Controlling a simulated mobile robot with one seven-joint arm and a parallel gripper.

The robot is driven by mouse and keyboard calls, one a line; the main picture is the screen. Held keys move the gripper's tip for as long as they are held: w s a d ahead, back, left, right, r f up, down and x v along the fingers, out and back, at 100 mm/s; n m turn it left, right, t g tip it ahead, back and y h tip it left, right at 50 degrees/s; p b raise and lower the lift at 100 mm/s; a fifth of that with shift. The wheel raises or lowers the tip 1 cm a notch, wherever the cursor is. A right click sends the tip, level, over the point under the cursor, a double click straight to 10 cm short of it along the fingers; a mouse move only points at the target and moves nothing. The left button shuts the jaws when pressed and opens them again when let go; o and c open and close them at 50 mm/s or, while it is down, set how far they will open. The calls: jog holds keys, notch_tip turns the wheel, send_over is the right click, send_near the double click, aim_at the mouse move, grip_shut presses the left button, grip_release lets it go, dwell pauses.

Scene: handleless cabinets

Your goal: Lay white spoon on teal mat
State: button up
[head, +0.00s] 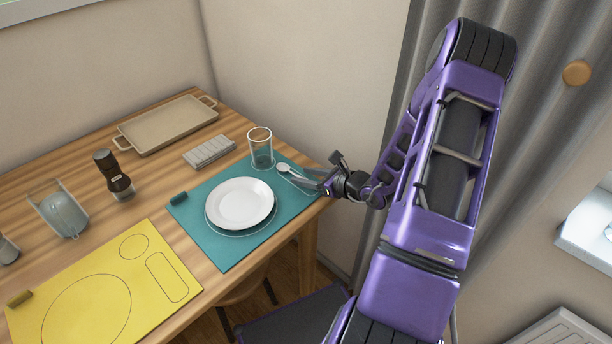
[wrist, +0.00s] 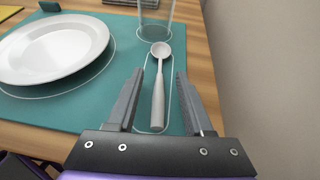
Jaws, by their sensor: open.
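The white spoon (wrist: 158,88) lies on the right part of the teal mat (wrist: 98,115), inside a pale outline drawn on the mat. Its bowl points toward the glass and its handle toward me. In the head view the spoon (head: 285,169) shows at the mat's right side, partly hidden by my gripper. My gripper (wrist: 158,76) is open, with one finger on each side of the spoon's handle and a gap to both. In the head view my gripper (head: 322,183) is over the mat's right edge (head: 215,246).
A white plate (head: 240,203) sits on the mat and a clear glass (head: 260,147) stands behind the spoon. A yellow mat (head: 160,310), a grinder (head: 113,174), a tray (head: 168,124) and a grey ribbed block (head: 209,151) are on the table. A wall is close on the right.

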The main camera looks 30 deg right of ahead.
jog(key=p+v, duration=0.1)
jog(key=v, duration=1.6)
jog(key=shift+s+r+p, duration=0.2)
jog(key=shift+p, duration=0.2)
